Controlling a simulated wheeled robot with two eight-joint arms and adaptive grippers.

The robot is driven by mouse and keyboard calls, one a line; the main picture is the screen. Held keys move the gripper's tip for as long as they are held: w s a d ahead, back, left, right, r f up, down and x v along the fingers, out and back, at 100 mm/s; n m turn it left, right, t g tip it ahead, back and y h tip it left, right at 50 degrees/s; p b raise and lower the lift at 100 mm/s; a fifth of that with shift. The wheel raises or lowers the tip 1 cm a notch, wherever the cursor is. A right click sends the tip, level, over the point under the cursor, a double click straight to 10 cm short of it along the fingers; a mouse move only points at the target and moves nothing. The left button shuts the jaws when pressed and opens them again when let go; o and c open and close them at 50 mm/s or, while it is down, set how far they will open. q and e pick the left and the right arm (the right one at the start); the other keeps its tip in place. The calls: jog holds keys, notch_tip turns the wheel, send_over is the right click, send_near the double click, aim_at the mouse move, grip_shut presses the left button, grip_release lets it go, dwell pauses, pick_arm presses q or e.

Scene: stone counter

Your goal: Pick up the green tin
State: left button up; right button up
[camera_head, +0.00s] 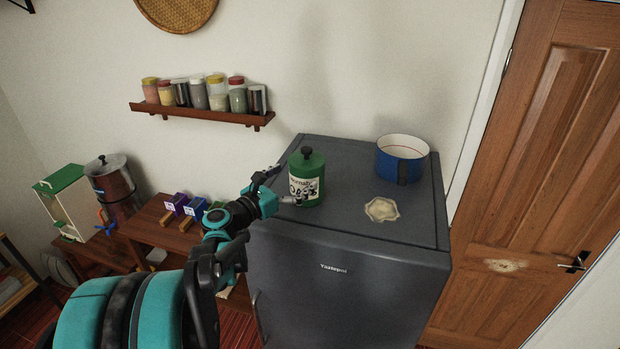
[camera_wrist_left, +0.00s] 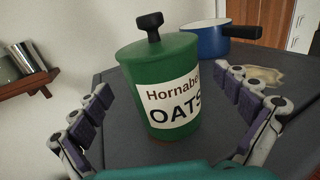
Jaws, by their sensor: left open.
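The green tin (camera_head: 306,172) with a black knob and a pale label stands upright on top of the dark grey fridge (camera_head: 350,215). In the left wrist view the green tin (camera_wrist_left: 160,85) fills the middle, its label reading "OATS". My left gripper (camera_head: 283,187) is at the tin's left side in the head view. In the left wrist view my left gripper (camera_wrist_left: 168,115) is open, with one finger on each side of the tin and visible gaps between. The tin's base is partly hidden. My right gripper is not in view.
A blue pot (camera_head: 402,160) stands at the back right of the fridge top; its black handle (camera_wrist_left: 240,32) shows in the wrist view. A flat beige patch (camera_head: 381,209) lies in front of it. A shelf of jars (camera_head: 203,112) hangs on the wall at left.

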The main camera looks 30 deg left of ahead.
pick_arm(q)
jog(key=shift+w+d+r+p, duration=0.15)
jog(key=shift+w+p, duration=0.15)
jog(key=shift+w, duration=0.15)
jog(key=shift+w+d+r+p, duration=0.1)
jog(key=shift+w+p, duration=0.2)
jog(key=shift+w, duration=0.15)
jog(key=w, duration=0.3)
jog(key=shift+d+f, duration=0.15)
jog(key=shift+f, duration=0.1)
jog(key=shift+w+f, duration=0.1)
jog(key=shift+w, duration=0.2)
jog(key=shift+s, duration=0.45)
jog(key=c, duration=0.3)
jog(key=shift+w, duration=0.1)
jog(key=c, duration=1.2)
jog(key=shift+c, duration=0.2)
